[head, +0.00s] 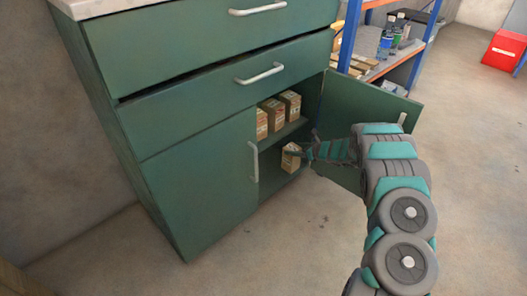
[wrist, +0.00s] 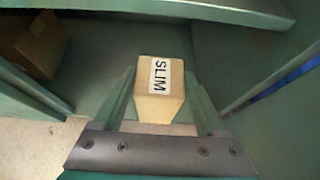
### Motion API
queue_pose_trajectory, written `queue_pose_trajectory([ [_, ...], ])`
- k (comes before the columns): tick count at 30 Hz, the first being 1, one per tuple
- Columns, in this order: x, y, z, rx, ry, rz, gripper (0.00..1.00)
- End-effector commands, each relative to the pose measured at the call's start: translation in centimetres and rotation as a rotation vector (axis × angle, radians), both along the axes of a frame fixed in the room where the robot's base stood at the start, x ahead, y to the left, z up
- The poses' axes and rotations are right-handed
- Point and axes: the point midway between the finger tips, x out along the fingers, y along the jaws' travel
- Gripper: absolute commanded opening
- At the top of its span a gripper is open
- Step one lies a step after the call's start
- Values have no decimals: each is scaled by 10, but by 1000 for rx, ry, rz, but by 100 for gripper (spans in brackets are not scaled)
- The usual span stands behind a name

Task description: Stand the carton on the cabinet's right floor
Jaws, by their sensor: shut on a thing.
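The carton (head: 290,157) is a small tan box in the lower right opening of the green cabinet (head: 205,170). In the wrist view the carton (wrist: 158,103) shows a white label reading SLIM. My gripper (head: 300,152) reaches in from the right and is shut on it, one finger on each side. The cabinet's right floor (wrist: 95,100) shows around the carton in the wrist view. I cannot tell whether the carton touches the floor.
Several similar cartons (head: 276,112) stand on the shelf above. A brown box (wrist: 30,45) is at the upper left in the wrist view. The right door (head: 362,105) is open beside my arm; the left door (head: 205,180) is shut. A blue-posted rack (head: 350,35) stands behind.

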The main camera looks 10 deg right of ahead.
Motion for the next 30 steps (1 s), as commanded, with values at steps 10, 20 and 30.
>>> queue_pose_trajectory([
  [10,47,72,-7,2,-1,5,0],
  [20,67,99,-11,0,-1,0,0],
  [30,66,98,-46,1,2,-1,0],
])
